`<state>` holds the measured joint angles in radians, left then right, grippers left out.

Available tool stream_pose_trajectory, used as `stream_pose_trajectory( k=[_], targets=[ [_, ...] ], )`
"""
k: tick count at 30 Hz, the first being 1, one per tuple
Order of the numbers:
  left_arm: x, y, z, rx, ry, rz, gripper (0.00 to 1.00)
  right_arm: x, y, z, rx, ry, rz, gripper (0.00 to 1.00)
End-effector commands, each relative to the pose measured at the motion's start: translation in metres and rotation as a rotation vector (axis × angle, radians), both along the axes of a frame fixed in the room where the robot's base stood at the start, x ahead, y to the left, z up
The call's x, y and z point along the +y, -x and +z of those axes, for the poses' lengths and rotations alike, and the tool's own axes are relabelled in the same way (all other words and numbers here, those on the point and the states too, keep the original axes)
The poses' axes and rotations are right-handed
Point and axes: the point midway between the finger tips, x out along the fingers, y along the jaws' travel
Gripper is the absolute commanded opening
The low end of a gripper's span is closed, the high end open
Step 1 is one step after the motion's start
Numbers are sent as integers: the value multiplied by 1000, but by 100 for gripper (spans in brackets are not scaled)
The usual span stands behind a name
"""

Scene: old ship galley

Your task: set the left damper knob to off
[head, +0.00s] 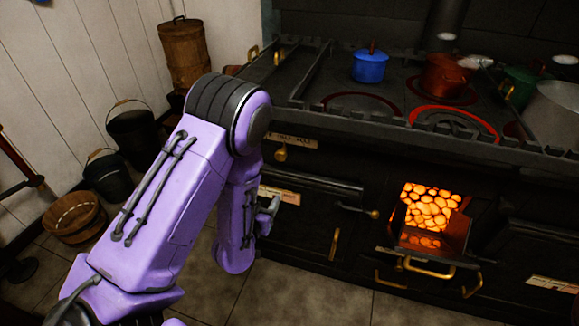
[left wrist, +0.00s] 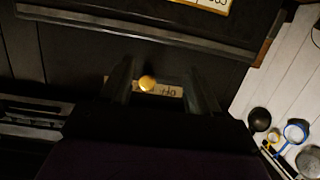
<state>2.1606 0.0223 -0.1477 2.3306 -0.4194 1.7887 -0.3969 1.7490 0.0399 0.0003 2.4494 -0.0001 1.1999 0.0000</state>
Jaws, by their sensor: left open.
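The left damper knob (head: 281,154) is a small round brass knob on the dark stove front. A pale label plate (head: 290,141) lies just above it in the head view. In the left wrist view the knob (left wrist: 147,83) shows between the two dark fingers of my left gripper (left wrist: 162,82), nearer the left one. The plate (left wrist: 170,91) behind it carries upside-down lettering that seems to read "OFF". The fingers are apart, with no clear contact on the knob. In the head view my left gripper (head: 270,208) is mostly hidden by my purple arm. The knob's setting is unclear.
The black stove (head: 310,225) has an open firebox (head: 427,212) with glowing coals. A blue pot (head: 370,66) and a copper pot (head: 445,75) stand on top. Buckets and a wooden tub (head: 73,217) stand by the left wall. Tiled floor lies clear before the stove.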

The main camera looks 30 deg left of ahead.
Motion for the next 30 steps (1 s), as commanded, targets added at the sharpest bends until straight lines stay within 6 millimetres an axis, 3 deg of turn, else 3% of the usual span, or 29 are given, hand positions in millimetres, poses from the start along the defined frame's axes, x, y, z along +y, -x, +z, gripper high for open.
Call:
stream_pose_trajectory(
  k=[1,3,6,18,23,30],
  targets=[
    [3,-19,17,-107,-36,-19,61,0,0,-17,0,0,0,43],
    [5,-34,43,-198,-72,-36,61,0,0,-19,0,0,0,43],
    [8,-48,57,-233,-85,-41,61,0,0,-15,0,0,0,43],
    [28,-125,55,-225,-84,-38,61,0,0,-6,-1,1,0,43],
    [31,-137,55,-224,-83,-36,61,0,0,-5,-1,1,0,43],
    [31,-137,54,-223,-83,-36,58,0,0,-5,-1,1,0,43]
  ],
)
